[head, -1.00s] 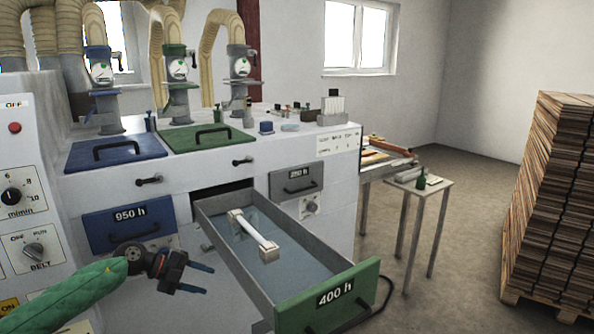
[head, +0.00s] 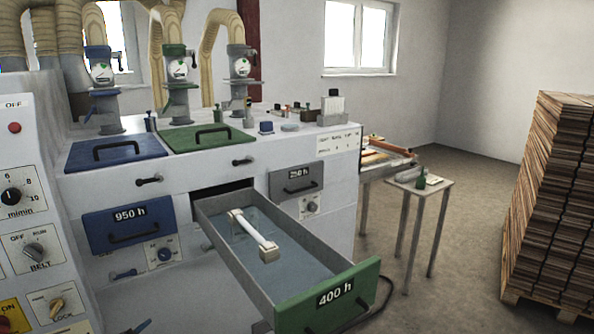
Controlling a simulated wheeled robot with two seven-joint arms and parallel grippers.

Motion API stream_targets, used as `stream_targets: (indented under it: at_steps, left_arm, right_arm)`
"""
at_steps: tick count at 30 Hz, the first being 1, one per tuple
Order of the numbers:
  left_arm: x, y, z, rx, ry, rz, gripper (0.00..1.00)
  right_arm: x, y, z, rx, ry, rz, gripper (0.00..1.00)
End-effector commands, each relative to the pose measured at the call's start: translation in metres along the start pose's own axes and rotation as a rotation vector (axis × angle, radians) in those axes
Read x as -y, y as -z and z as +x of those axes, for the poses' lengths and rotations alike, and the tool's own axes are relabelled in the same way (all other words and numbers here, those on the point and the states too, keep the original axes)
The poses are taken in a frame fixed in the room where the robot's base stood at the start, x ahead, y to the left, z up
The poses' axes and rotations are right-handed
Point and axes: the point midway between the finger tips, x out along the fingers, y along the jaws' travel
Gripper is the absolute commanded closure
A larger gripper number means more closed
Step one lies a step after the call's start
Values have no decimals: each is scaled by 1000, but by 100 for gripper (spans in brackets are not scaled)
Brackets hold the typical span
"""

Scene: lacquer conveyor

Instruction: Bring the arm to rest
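My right gripper is not in view. The green-fronted drawer marked 400 h (head: 335,295) is pulled out of the machine. A white bar with blocky ends (head: 252,231) lies inside it.
The open drawer juts toward me, with a cable beside its front. The blue drawer marked 950 h (head: 128,220) and the grey drawer marked 250 h (head: 296,180) are shut. A small table (head: 420,187) and a tall wood stack (head: 550,200) stand at right, with clear floor between.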

Motion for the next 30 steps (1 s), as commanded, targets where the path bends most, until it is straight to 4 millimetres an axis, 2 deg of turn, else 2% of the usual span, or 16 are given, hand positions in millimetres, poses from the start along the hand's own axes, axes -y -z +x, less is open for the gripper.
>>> stream_targets:
  at_steps: [1, 3, 8, 12, 15, 21, 27, 29, 30]
  left_arm:
    - [-12, -20, -12, 71, -3, -13, 55]
    - [-24, -48, -29, 177, -5, -27, 55]
    - [-56, -110, -78, 428, -38, -43, 55]
    - [-88, -158, -132, 650, -102, -43, 55]
    - [-108, -186, -173, 797, -160, -38, 55]
    - [-137, -220, -239, 1009, -269, -21, 55]
    - [-158, -239, -294, 1164, -370, -3, 55]
    - [-163, -243, -310, 1206, -401, 2, 55]
    - [-170, -241, -312, 1212, -409, -9, 55]
  right_arm:
    - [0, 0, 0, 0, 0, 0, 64]
    - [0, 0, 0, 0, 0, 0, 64]
    - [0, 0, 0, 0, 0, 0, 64]
    - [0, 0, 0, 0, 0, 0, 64]
    - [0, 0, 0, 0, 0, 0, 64]
    - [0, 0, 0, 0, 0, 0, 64]
    - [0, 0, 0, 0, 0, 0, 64]
    - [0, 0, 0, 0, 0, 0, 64]
    - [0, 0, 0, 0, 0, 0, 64]
